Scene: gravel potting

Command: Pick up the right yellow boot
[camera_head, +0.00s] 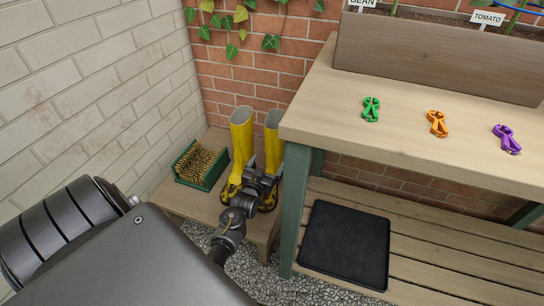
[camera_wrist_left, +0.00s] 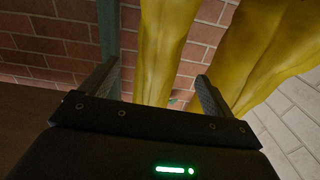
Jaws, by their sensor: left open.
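The right yellow boot (camera_head: 273,146) stands on a low wooden platform beside the bench's green leg. Its foot has dark spots and is partly hidden by my left gripper (camera_head: 266,166). The left yellow boot (camera_head: 242,138) stands close to its left, also with a spotted foot. My left gripper is open, in front of the right boot. In the left wrist view, a yellow boot (camera_wrist_left: 163,50) shows between the spread fingers of my left gripper (camera_wrist_left: 152,88), with no grip on it. The other boot (camera_wrist_left: 262,45) is to its right. My right gripper is not in view.
A green boot brush (camera_head: 190,182) sits left of the boots. The bench leg (camera_head: 294,205) is close on the right. The bench top (camera_head: 330,105) holds green, orange and purple clips and a planter (camera_head: 440,55). A black tray (camera_head: 345,243) lies on the lower shelf.

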